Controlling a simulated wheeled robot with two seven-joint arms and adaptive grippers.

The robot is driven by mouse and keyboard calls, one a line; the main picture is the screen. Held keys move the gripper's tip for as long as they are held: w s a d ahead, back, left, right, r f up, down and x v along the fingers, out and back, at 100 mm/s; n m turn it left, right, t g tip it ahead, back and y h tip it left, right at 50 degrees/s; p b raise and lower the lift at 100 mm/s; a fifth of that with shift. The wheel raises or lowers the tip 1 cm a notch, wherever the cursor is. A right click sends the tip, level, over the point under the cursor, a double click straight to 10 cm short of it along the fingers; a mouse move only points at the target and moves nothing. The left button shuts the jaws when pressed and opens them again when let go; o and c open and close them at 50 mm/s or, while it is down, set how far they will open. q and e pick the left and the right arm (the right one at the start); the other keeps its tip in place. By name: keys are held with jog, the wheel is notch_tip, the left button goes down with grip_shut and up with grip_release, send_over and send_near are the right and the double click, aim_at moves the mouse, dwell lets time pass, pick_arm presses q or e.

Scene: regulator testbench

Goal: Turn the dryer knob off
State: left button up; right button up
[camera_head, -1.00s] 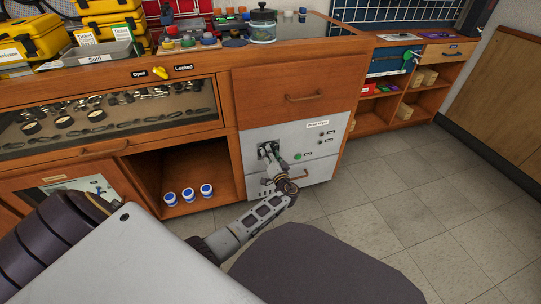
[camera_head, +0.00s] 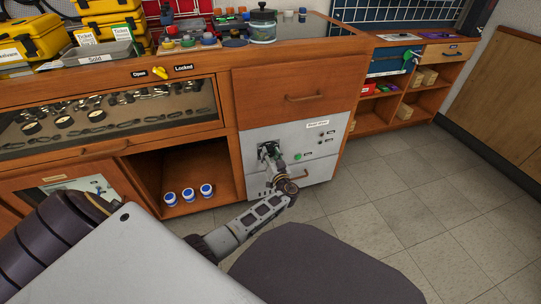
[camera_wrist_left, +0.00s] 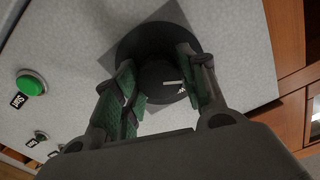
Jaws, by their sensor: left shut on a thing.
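The dryer panel (camera_head: 252,137) is a light grey front set in the wooden cabinet. Its knob (camera_wrist_left: 165,75) is a dark round dial with a white mark, on a dark square plate, in the left wrist view. My left gripper (camera_head: 268,151) is at the panel's left part in the head view. In the left wrist view its green-padded fingers (camera_wrist_left: 160,82) stand on both sides of the knob's raised part and are shut on it. In the head view the gripper hides most of the knob. My right gripper is not in view.
A green button (camera_wrist_left: 31,83) is left of the knob in the wrist view; it also shows in the head view (camera_head: 297,157). Small switches (camera_head: 321,136) are higher on the panel. Blue-lidded jars (camera_head: 188,194) stand in the open shelf. Floor to the right is clear.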

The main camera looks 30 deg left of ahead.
pick_arm(q)
jog(key=shift+f, duration=0.1)
jog(key=o, duration=0.9)
jog(key=shift+o, duration=0.6)
jog(key=shift+s+d, duration=0.1)
jog(key=shift+d, duration=0.05)
jog(key=v, duration=1.1)
jog(key=shift+s+d, duration=0.25)
jog(key=shift+s, duration=0.1)
